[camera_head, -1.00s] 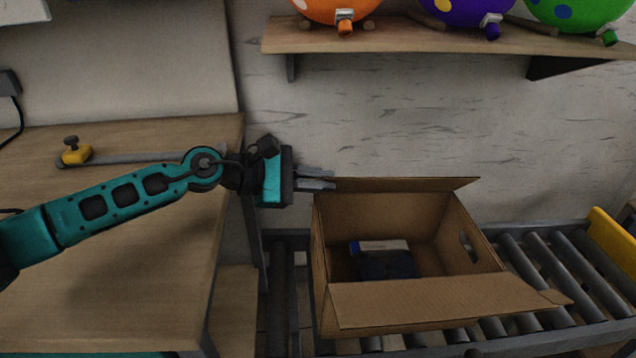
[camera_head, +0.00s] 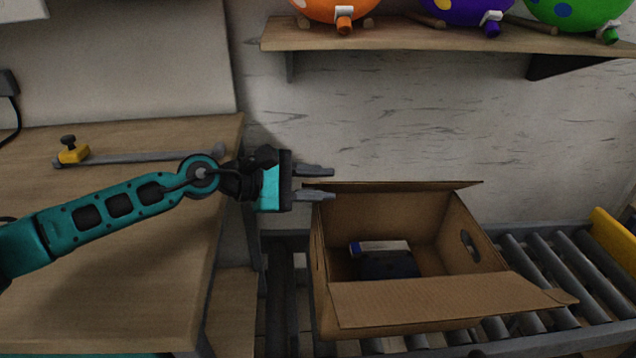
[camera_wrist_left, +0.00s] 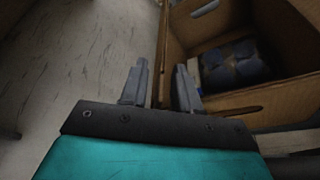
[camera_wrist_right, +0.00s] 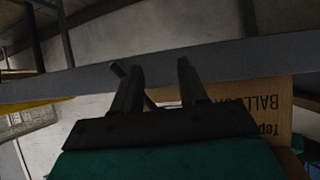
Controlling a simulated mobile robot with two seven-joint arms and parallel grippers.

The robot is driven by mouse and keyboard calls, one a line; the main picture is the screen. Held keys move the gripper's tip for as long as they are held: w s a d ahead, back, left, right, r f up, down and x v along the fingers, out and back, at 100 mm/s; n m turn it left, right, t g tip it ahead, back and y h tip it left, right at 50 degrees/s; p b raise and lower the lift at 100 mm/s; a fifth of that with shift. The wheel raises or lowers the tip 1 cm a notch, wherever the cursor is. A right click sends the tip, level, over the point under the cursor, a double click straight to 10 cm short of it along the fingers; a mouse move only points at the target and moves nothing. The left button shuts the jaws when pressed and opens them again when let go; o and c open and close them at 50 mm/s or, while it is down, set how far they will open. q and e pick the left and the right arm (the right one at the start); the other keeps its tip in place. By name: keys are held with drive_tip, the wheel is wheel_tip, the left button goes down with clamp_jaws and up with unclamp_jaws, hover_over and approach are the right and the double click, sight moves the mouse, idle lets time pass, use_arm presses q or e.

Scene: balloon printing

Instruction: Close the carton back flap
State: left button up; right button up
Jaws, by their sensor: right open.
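The open cardboard carton (camera_head: 420,302) sits on the roller conveyor. Its back flap (camera_head: 405,187) stands out along the far rim, seen nearly edge-on. My left gripper (camera_head: 322,183) is at the left end of this flap, its fingers apart. In the left wrist view, the flap edge (camera_wrist_left: 160,55) lies between the two left fingers (camera_wrist_left: 160,88), with gaps visible. The front flap is folded outward. My right gripper (camera_wrist_right: 155,85) is open and shows only in the right wrist view, with a printed carton side (camera_wrist_right: 268,110) beyond it.
A package (camera_head: 385,260) with a white and blue top lies inside the carton. The conveyor rollers (camera_head: 550,262) continue to the right. A wooden table (camera_head: 110,230) with a yellow-ended clamp (camera_head: 73,150) is at left. A shelf (camera_head: 430,40) with balloons hangs above.

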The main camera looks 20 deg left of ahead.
use_arm(q)
drive_tip(key=shift+a, duration=0.1)
drive_tip(key=b+v, duration=0.4)
drive_tip(key=v, duration=0.8)
drive_tip(key=shift+s+a, duration=0.25)
drive_tip(key=shift+a, duration=0.05)
drive_tip(key=shift+r, duration=0.15)
